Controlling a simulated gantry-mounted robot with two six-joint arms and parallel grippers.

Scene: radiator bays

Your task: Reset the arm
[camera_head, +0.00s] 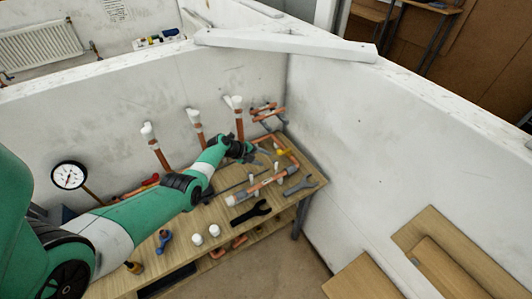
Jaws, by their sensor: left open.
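My left arm, green and white, comes in from the left and reaches across a wooden workbench (312,182). My left gripper (262,157) is at the arm's far end, dark and small, above the back right part of the bench. It is open, and I see nothing held in it. It is close to copper pipe pieces, but I cannot tell whether it touches any. My right gripper is not in view.
Copper pipes with white caps (150,133) rise along the back wall. A gauge (69,176) is at left. A black wrench (251,212), white caps (214,230) and a copper pipe assembly (268,184) lie on the bench. White partitions (400,130) enclose the bay.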

